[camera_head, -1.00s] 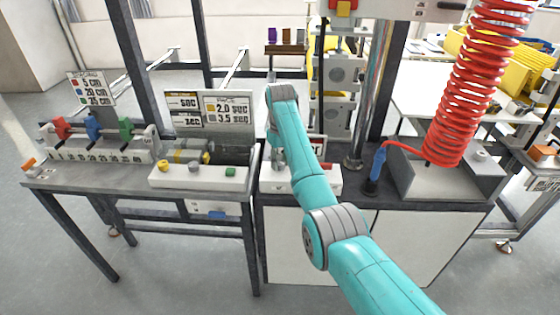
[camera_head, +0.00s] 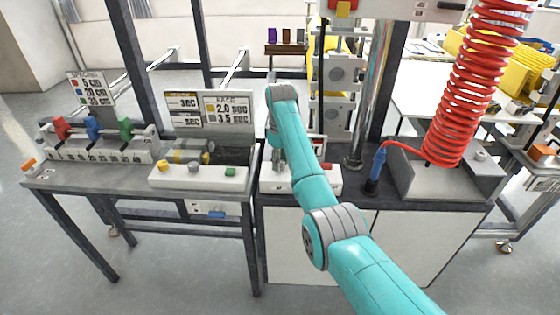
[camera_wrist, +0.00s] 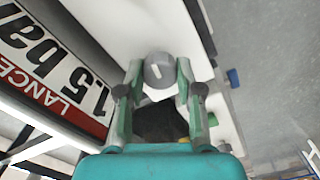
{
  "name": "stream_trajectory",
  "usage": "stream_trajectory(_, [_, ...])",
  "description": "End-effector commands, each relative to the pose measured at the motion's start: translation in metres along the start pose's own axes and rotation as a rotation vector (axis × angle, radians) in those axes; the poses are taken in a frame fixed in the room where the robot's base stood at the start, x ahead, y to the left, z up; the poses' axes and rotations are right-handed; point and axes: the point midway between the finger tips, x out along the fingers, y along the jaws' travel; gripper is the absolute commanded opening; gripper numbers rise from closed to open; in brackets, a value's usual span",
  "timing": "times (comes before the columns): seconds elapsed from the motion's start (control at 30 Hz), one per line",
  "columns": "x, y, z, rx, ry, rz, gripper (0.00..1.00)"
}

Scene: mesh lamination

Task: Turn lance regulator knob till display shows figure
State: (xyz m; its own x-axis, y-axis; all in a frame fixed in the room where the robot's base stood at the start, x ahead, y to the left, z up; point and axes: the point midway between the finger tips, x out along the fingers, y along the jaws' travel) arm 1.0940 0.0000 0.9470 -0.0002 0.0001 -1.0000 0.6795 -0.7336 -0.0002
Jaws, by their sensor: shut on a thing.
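In the wrist view a round grey regulator knob (camera_wrist: 158,72) with a white pointer mark sits between the two fingers of my gripper (camera_wrist: 159,76). The fingers are closed on its sides. A display plate (camera_wrist: 50,75) at the left, seen tilted, reads "LANCE" and "1.5 bar", partly cut off by the frame edge. In the head view my gripper (camera_head: 277,158) is over the white control box (camera_head: 325,180) on the middle bench, and my arm hides the knob and most of the display.
A blue-handled lance (camera_head: 376,168) on a red coiled hose (camera_head: 470,85) stands right of my arm. The left bench holds a white box (camera_head: 200,176) with yellow, grey and green controls, and red, blue and green sliders (camera_head: 93,128). A dark post (camera_head: 385,70) rises behind.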

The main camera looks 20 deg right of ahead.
Motion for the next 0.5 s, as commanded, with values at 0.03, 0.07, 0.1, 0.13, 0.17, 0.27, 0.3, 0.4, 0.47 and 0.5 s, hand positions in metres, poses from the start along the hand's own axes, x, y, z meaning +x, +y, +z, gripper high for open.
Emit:
stream_trajectory(0.03, [0.0, 0.0002, 0.0, 0.0, 0.0, 0.0, 0.01])
stream_trajectory(0.07, [0.0, 0.0002, 0.0, 0.0, 0.0, 0.0, 0.01])
stream_trajectory(0.1, [0.0, 0.0002, 0.0, 0.001, 0.0, 0.0, 0.01])
stream_trajectory(0.13, [0.0, 0.0002, 0.0, 0.001, 0.0, 0.0, 0.01])
stream_trajectory(0.17, [0.0, 0.0002, 0.0, 0.001, 0.0, 0.0, 0.01])
stream_trajectory(0.27, [-0.0001, 0.0002, 0.0, 0.001, 0.0, 0.001, 0.53])
stream_trajectory(0.3, [-0.0001, 0.0002, 0.0, 0.001, 0.0, 0.0, 0.61])
stream_trajectory(0.4, [-0.0001, 0.0001, 0.0, 0.001, 0.0, 0.0, 0.61])
stream_trajectory(0.47, [-0.0001, 0.0001, 0.0, 0.001, 0.0, 0.0, 0.61])
stream_trajectory(0.5, [-0.0001, 0.0001, 0.0, 0.001, 0.0, 0.0, 0.61])
